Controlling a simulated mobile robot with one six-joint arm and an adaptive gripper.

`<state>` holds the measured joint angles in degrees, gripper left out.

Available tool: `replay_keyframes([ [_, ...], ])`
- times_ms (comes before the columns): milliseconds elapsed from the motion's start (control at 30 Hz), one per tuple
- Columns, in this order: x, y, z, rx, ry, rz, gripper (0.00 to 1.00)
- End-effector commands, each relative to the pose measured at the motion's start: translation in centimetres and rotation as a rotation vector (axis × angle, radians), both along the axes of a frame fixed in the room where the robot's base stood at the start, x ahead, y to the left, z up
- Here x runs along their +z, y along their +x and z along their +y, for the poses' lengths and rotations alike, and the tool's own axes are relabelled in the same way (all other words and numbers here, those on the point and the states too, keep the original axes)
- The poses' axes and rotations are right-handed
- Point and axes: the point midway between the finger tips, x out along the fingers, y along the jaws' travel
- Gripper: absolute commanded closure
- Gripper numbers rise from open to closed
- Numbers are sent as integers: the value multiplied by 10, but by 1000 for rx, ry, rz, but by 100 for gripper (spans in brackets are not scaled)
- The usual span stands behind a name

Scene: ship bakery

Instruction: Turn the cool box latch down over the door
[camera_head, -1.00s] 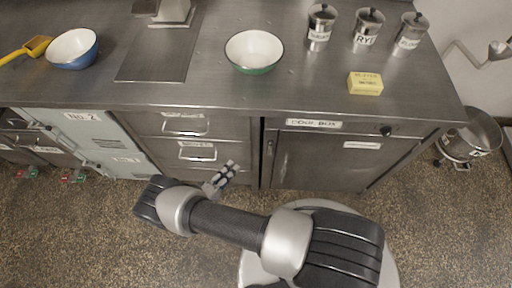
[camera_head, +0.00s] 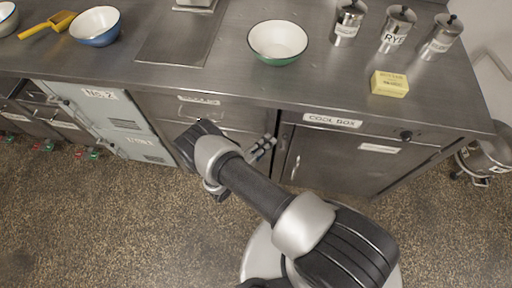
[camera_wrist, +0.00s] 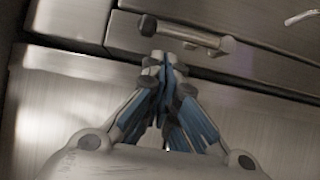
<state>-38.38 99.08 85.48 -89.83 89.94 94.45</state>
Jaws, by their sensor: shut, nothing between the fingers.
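The cool box door (camera_head: 335,165) is a grey steel front under the "COOL BOX" label (camera_head: 332,120). It looks closed, with a vertical handle (camera_head: 296,167) near its left edge. A small black knob (camera_head: 407,136) sits at its upper right; I cannot tell whether it is the latch. My gripper (camera_head: 265,147) is shut and empty, near the left edge of the cool box front, well left of the knob. In the wrist view my gripper (camera_wrist: 168,62) points at a short metal bar (camera_wrist: 185,35) with rounded ends; contact with it is unclear.
Drawers (camera_head: 165,107) and a pale green "No. 2" door (camera_head: 120,125) lie to the left. The countertop (camera_head: 225,75) above holds a green bowl (camera_head: 278,42), a yellow packet (camera_head: 389,83) and several canisters. A metal bin (camera_head: 487,155) stands at right. The speckled floor (camera_head: 120,220) in front is open.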

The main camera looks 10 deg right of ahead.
Motion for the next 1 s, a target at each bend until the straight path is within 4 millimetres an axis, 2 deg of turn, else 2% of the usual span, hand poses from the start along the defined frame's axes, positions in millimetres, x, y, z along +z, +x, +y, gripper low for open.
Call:
replay_keyframes([
  [100,0,-1,-12,-1,0,-1,100],
  [233,1,-1,-17,1,0,-2,100],
  [667,2,-2,-18,1,13,-7,100],
  [1000,5,-3,-19,0,127,-42,100],
])
